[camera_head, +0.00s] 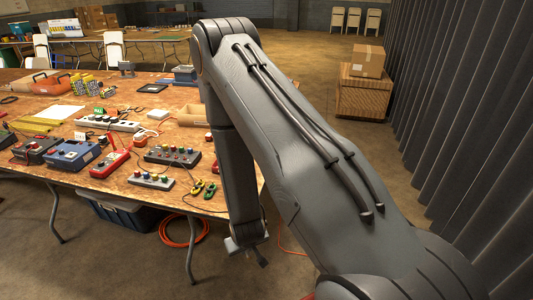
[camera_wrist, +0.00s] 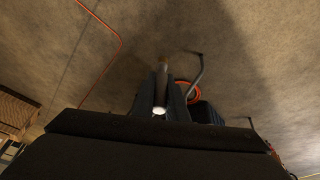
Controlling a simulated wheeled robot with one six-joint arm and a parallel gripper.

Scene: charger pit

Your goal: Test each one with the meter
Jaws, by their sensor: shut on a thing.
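My gripper (camera_wrist: 160,92) is shut on a small cylindrical thing (camera_wrist: 160,110) with a pale, bright end, probably a battery cell. In the head view my gripper (camera_head: 248,246) hangs low beside the table's front right corner, and what it holds is not clear there. A red hand-held device (camera_head: 110,163), perhaps the meter, lies near the table's front edge. Next to it stands a blue box with a dial (camera_head: 72,155), which could also be a meter.
A blue bin (camera_head: 125,215) and orange cable (camera_head: 185,232) are below. Corrugated wall (camera_head: 450,120) stands right.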

